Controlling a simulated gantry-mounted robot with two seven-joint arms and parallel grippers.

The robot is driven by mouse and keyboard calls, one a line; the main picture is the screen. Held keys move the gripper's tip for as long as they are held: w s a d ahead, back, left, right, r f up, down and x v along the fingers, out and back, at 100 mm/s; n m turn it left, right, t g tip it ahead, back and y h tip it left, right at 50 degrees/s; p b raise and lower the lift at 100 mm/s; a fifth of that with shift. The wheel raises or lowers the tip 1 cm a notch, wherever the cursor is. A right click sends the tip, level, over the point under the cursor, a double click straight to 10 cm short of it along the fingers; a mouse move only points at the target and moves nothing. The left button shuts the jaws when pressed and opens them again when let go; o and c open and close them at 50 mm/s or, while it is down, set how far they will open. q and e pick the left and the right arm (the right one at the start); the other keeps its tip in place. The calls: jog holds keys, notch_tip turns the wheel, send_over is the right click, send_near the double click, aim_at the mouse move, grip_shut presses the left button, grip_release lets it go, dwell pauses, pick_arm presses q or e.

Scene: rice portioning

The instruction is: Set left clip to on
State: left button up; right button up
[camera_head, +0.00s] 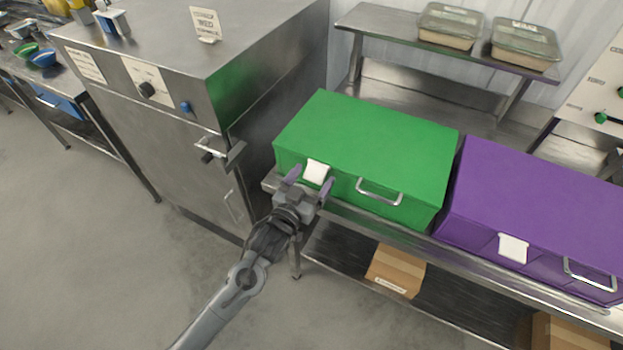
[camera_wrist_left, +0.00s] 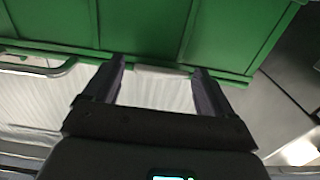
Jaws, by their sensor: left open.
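A green box (camera_head: 368,142) with a closed lid stands on a steel shelf. A white clip (camera_head: 316,172) is on its front face, left of a metal handle (camera_head: 379,192). My left gripper (camera_head: 308,186) is open at the clip, with one finger on each side of it. In the left wrist view the two fingers (camera_wrist_left: 160,85) point at the green box (camera_wrist_left: 140,28), and the white clip (camera_wrist_left: 160,72) lies between them. I cannot tell whether the fingers touch it. My right gripper is not in view.
A purple box (camera_head: 545,205) with its own white clip (camera_head: 513,248) and handle stands to the right. A steel cabinet (camera_head: 175,150) with a protruding latch (camera_head: 220,150) is close on the left. Cardboard boxes (camera_head: 396,270) lie on the lower shelf. Lidded trays (camera_head: 450,25) stand behind.

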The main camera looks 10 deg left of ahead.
pick_arm(q)
jog(key=c, duration=1)
jog(key=shift+f, duration=0.15)
jog(key=t+b, duration=0.1)
jog(key=b, duration=0.2)
jog(key=f+t+h+b, duration=0.1)
jog(key=t+b, duration=0.1)
jog(key=b, duration=0.1)
jog(key=w+f+t+b, duration=0.1)
jog(key=b, duration=0.3)
jog(key=shift+d+h, duration=0.25)
jog(key=shift+h, duration=0.05)
jog(key=shift+w+t+b, duration=0.1)
jog(key=shift+t+b, duration=0.3)
jog(key=shift+b, duration=0.05)
jog(key=shift+r, duration=0.25)
jog(key=o, duration=1)
jog(key=shift+w, duration=0.1)
